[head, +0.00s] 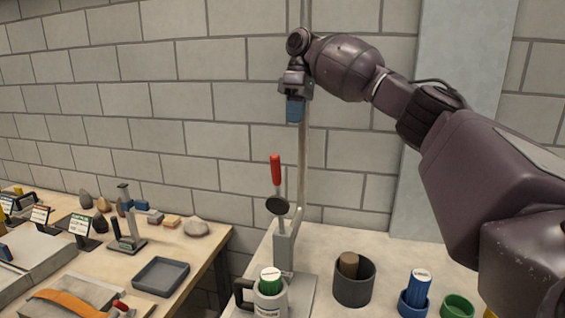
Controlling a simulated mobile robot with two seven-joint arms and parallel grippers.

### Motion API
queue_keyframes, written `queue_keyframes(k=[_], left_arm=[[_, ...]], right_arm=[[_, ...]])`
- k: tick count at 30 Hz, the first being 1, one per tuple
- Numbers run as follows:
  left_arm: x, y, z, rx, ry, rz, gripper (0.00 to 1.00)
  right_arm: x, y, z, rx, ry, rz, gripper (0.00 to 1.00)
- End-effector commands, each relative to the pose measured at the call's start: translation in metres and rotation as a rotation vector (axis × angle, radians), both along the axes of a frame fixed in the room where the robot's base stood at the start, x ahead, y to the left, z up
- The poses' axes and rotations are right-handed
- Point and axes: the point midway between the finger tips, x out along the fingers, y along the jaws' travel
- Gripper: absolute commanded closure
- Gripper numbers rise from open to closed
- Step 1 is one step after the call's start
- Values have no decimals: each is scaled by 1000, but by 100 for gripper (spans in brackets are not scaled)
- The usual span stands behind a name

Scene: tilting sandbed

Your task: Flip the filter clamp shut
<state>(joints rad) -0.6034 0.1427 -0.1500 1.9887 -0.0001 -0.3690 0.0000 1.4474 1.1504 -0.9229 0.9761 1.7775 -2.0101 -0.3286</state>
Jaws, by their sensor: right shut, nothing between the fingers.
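The filter clamp (287,240) stands on the right-hand table as a grey upright bracket. Its red handle (276,169) points up, with a black round knob or pad (277,205) just below it. A pale canister with a green top (270,288) stands in front of the bracket, below the black part; whether it is the filter is unclear. My right gripper (295,111) points down, shut and empty, above and slightly right of the red handle, apart from it. Its blue fingertips are together. My left gripper is out of view.
Right of the clamp stand a dark cup (353,281) with a brown item, a blue cylinder (418,288) and a green ring (457,307). A thin pole rises behind the clamp. The left table (130,275) holds a grey tray (161,275), stones and small blocks. A gap separates the tables.

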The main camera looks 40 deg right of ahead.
Motion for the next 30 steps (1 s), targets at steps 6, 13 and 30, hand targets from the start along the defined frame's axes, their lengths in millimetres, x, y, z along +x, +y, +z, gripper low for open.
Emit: queue_keyframes(k=[6,13,30], left_arm=[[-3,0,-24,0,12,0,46],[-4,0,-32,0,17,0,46],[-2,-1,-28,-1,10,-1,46]], right_arm=[[-3,8,-41,0,6,0,100],[-9,17,-75,-2,3,0,100],[-29,54,-99,-1,1,-2,100]])
